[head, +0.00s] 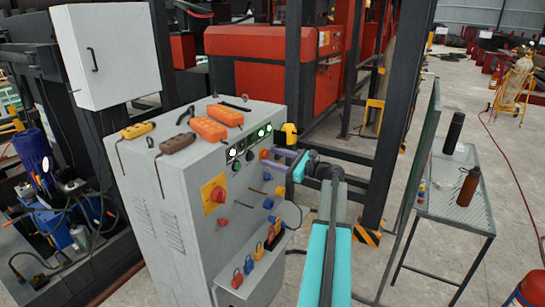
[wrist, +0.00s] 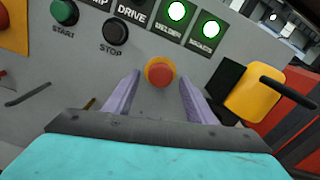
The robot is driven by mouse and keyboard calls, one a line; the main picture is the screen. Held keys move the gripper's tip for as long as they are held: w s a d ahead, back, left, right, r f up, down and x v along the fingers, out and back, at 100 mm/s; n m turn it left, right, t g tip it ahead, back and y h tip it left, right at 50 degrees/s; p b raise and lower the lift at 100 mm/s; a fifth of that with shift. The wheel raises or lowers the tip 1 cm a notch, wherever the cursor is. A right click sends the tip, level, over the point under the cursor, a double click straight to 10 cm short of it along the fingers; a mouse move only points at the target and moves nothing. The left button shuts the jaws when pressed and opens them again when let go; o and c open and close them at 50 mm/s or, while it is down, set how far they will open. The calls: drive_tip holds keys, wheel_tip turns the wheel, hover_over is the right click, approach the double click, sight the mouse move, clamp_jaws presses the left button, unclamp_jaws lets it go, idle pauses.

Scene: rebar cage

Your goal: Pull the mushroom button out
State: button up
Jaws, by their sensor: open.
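The mushroom button (wrist: 160,72) is a round red cap on a yellow-orange collar on the grey cabinet face. In the wrist view it sits between the tips of my two purple fingers, with a gap on each side. In the head view a small red button (head: 264,154) below the green lamps appears to be it, just left of my fingers. My gripper (head: 286,161) is open and empty, facing the panel. I cannot tell how far the fingertips are from the panel, or whether the button is pressed in.
Green START (wrist: 64,12) and black STOP (wrist: 115,32) buttons and lit green lamps (wrist: 177,11) are above the mushroom button. A yellow box with a dark handle (wrist: 252,92) projects on the right. A mesh table (head: 455,205) with bottles stands farther right.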

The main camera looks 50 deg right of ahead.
drive_tip(key=shift+w, duration=0.2)
clamp_jaws()
drive_tip(key=shift+v, duration=0.8)
drive_tip(key=shift+f, duration=0.1)
unclamp_jaws()
drive_tip(key=shift+s, duration=0.15)
